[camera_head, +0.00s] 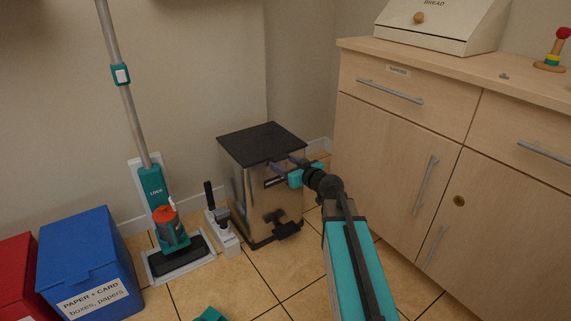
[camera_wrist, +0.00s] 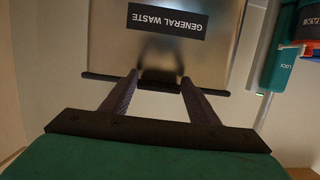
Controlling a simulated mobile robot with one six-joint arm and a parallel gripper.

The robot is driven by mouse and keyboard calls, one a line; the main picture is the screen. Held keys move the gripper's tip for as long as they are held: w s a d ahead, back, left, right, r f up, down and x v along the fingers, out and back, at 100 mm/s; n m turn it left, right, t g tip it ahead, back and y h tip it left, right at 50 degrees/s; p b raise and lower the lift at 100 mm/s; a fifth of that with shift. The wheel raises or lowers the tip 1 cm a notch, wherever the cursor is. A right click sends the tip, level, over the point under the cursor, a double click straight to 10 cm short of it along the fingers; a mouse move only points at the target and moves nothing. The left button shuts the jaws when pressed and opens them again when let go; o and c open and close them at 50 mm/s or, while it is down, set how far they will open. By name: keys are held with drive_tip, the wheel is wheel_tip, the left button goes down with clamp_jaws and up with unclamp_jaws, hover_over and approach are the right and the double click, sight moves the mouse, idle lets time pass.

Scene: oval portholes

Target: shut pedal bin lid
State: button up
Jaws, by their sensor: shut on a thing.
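The pedal bin (camera_head: 247,197) is a shiny steel box on the tiled floor, with a dark pedal (camera_head: 287,229) low at its front. Its black lid (camera_head: 262,142) lies roughly flat across the top, and I can make out no clear gap under it. The "GENERAL WASTE" label (camera_wrist: 167,21) shows upside down on the bin.
A teal floor cleaner (camera_head: 158,195) and a small white holder with brushes (camera_head: 222,228) stand left of the bin. Blue (camera_head: 88,250) and red (camera_head: 17,275) boxes are further left. A wooden cabinet (camera_head: 397,150) stands close on the right. Floor in front is partly open.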

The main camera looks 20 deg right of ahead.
drive_tip(key=o, duration=1.4)
drive_tip(key=shift+w+d+f, duration=0.1)
drive_tip(key=shift+w+f, duration=0.05)
drive_tip(key=shift+f, duration=0.5)
drive_tip(key=shift+o, duration=0.5)
drive_tip(key=shift+r, duration=0.2)
drive_tip(key=shift+r, duration=0.1)
drive_tip(key=p+v, duration=0.4)
drive_tip(key=v, duration=0.2)
drive_tip(key=p+v, duration=0.2)
drive_tip(key=p, duration=0.6)
drive_tip(key=shift+r, duration=0.15)
